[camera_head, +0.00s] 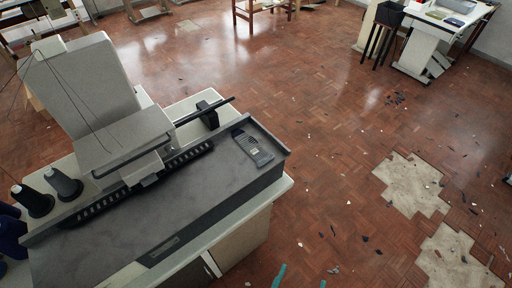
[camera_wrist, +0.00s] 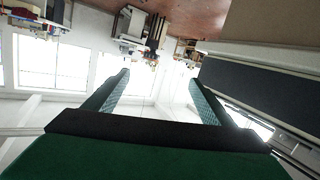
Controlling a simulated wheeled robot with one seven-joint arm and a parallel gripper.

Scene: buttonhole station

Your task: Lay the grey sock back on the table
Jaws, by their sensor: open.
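In the head view only the teal tips of my gripper (camera_head: 300,281) show at the bottom edge, over the floor to the right of the station's front cabinet.
A grey sewing machine (camera_head: 122,135) with two dark thread cones (camera_head: 65,183) stands on the table. Dark blue cloth (camera_head: 10,238) shows at the left edge. The littered parquet floor (camera_head: 340,130) is otherwise open.

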